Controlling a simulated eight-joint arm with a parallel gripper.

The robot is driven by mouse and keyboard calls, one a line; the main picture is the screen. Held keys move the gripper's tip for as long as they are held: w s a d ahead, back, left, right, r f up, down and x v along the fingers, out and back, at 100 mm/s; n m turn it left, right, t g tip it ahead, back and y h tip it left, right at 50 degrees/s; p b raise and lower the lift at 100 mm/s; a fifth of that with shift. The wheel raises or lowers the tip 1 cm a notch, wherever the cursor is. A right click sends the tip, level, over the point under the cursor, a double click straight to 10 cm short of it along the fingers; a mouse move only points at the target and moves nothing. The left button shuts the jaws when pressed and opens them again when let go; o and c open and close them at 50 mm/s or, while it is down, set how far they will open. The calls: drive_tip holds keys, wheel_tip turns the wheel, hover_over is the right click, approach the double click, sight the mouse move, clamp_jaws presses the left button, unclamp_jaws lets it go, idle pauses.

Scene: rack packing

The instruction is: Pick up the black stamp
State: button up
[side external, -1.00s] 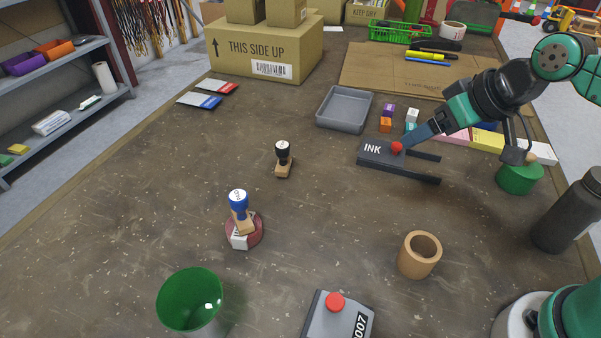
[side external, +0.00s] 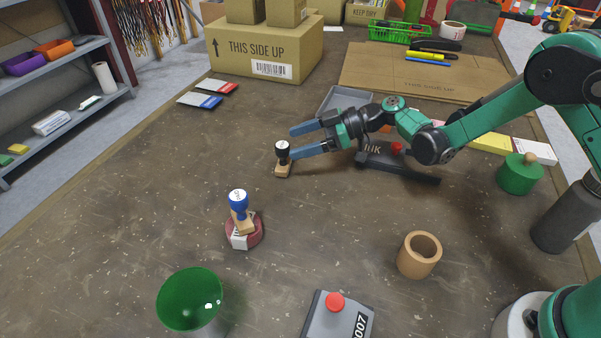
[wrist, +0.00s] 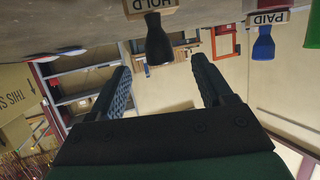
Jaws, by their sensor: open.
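The black stamp (side external: 282,150) stands upright on the table on its light wooden base. In the wrist view the black stamp (wrist: 159,42) appears upside down with HOLD on its base, its handle lying between the lines of my two fingers. My gripper (side external: 291,143) is open and empty, low over the table, its fingers pointing left. In the side view the nearer fingertip is right beside the stamp's handle; I cannot tell if they touch. My gripper's fingers (wrist: 160,66) also show spread apart in the wrist view.
The ink box (side external: 405,167) and grey tray (side external: 338,98) lie under or behind my arm. The table left of the stamp is clear.

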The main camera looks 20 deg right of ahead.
sight(283, 158)
drive_tip(key=shift+w+a+f, duration=0.2)
drive_tip(key=shift+a+f, duration=0.2)
drive_tip(key=shift+a, duration=0.1)
drive_tip(key=shift+x, duration=2.3)
clamp_jaws()
